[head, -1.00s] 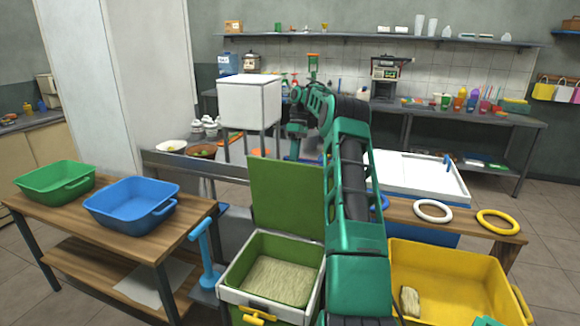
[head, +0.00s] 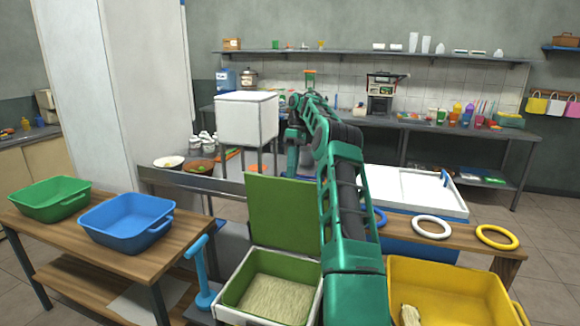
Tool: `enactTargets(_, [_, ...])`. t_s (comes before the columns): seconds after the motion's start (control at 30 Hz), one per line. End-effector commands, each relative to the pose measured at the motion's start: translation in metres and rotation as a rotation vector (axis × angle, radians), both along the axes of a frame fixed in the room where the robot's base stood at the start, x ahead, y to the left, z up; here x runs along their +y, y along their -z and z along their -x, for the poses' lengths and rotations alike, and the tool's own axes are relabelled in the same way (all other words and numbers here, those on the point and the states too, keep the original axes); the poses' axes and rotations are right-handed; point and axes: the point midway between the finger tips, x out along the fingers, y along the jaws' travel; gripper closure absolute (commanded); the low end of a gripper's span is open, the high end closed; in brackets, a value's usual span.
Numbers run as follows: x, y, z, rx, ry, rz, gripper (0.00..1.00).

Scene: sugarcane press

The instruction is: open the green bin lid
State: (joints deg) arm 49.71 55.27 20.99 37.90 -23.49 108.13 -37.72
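The green bin (head: 232,287) stands at the bottom centre of the head view, with a pale rim and pale fibrous stuff inside. Its green lid (head: 283,212) stands upright at the back edge, so the bin is open. My arm crosses in front of the lid's right side and reaches beyond the bin. The arm's far end bends down behind the lid. My gripper's fingers are hidden, so I cannot see whether they touch anything.
A yellow bin (head: 455,285) stands right of my arm. A blue upright handle (head: 203,275) is left of the green bin. A wooden table (head: 185,240) holds green and blue tubs. A white box (head: 247,118) on legs stands behind the lid. Rings lie on a shelf at right.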

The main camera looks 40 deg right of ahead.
Motion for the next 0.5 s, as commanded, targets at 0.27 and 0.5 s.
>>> enactTargets(0.27, [-0.009,-0.016,-0.003,0.012,0.002,0.002,0.67])
enactTargets(0.5, [-0.010,-0.026,-0.006,0.005,0.000,0.000,0.67])
